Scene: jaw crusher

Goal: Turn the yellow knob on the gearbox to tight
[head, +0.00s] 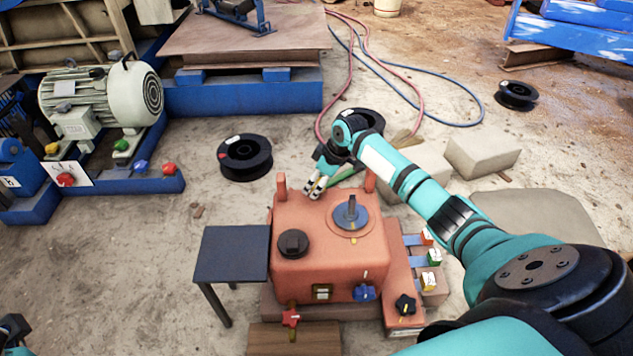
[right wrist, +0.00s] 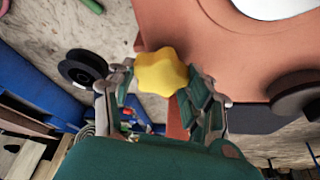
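The orange gearbox (head: 318,245) stands in the lower middle of the head view. My right arm reaches over to its far side, with my right gripper (head: 315,187) pointing down just behind the far top edge. In the right wrist view, the yellow star-shaped knob (right wrist: 161,71) sits by the gearbox wall (right wrist: 215,50). My right gripper (right wrist: 162,80) has its fingers spread, one on each side of the knob; contact is not clear. The knob is hidden in the head view. A bit of my left arm shows at the bottom left corner; its gripper does not show.
The gearbox carries a black knob (head: 293,243), a blue dial (head: 350,217), a red knob (head: 291,318) and a blue knob (head: 364,292). A dark side table (head: 235,252) stands at its left. Black spools (head: 245,157) and concrete blocks (head: 481,152) lie behind. Upright posts flank the gripper.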

